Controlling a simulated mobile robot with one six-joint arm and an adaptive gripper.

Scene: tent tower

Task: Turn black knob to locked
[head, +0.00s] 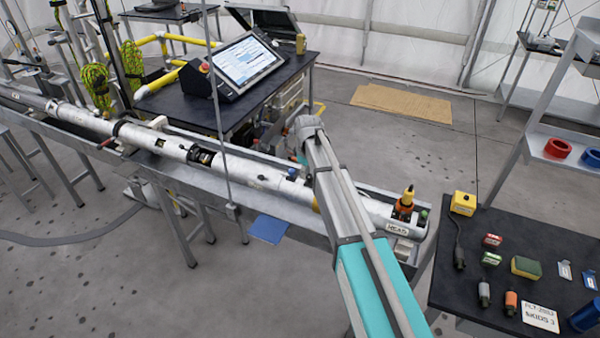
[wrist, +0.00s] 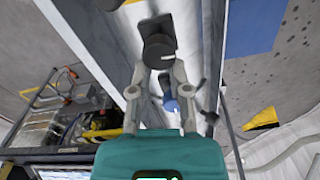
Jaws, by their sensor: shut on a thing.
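The black knob (wrist: 157,42) is at the top middle of the wrist view, at the ends of my gripper's grey fingers. My gripper (wrist: 160,68) is shut on it. I cannot read the knob's angle or any lock mark. A blue knob (wrist: 169,105) shows beyond, between the fingers, on the white tube. In the head view my arm hides the black knob and my fingers. The long white tube (head: 260,180) lies in its metal trough, with a blue knob (head: 292,172) just left of my arm.
A black table (head: 470,240) with small blocks and a yellow box (head: 463,203) stands at the right. A tablet screen (head: 247,60) stands on a desk behind the tube. A thin vertical pole (head: 220,120) stands in front of the tube. A blue sheet (head: 269,229) sits beside the trough.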

